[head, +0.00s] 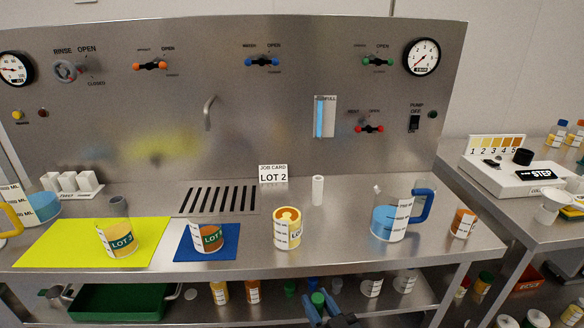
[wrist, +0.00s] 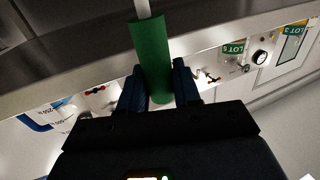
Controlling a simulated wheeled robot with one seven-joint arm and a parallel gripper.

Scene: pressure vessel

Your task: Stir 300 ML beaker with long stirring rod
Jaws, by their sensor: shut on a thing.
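My gripper (head: 326,312) is at the bottom edge of the head view, in front of and below the bench top. In the wrist view its dark blue fingers (wrist: 160,88) are shut around the green handle (wrist: 150,55) of a rod. A thin pale shaft (wrist: 142,8) runs from the handle out of the frame; its far end is hidden. A labelled beaker (head: 287,236) with orange-yellow contents stands mid-bench; I cannot read its volume. A LOT 2 beaker (head: 120,240) stands on a yellow mat and another labelled beaker (head: 207,238) on a blue mat.
A jug (head: 388,222) with blue liquid and a blue handle stands right of centre, beside a small orange-filled beaker (head: 463,223). A white cylinder (head: 318,189) stands behind. The lower shelf holds a green tray (head: 120,302) and several bottles. The bench's front edge lies above my gripper in view.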

